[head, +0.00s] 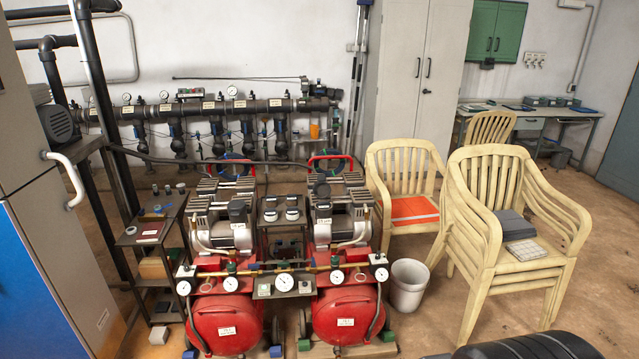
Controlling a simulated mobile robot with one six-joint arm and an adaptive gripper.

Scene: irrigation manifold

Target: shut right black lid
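Two red compressors stand side by side in the middle of the head view, the left one (228,322) and the right one (343,318). On top of the right compressor is a black cap-like part (321,191), which looks like the right black lid. It appears to stand up above the machine, but it is too small to tell how far open it is. A similar black part (237,211) sits on the left compressor, a little lower in the picture.
A gauge manifold (285,283) runs across the compressors' front. A white bucket (408,286) and stacked cream chairs (512,235) stand to the right. A small shelf (151,240) and a grey-blue cabinet (35,245) are at left. A black ribbed object (530,346) shows at bottom right.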

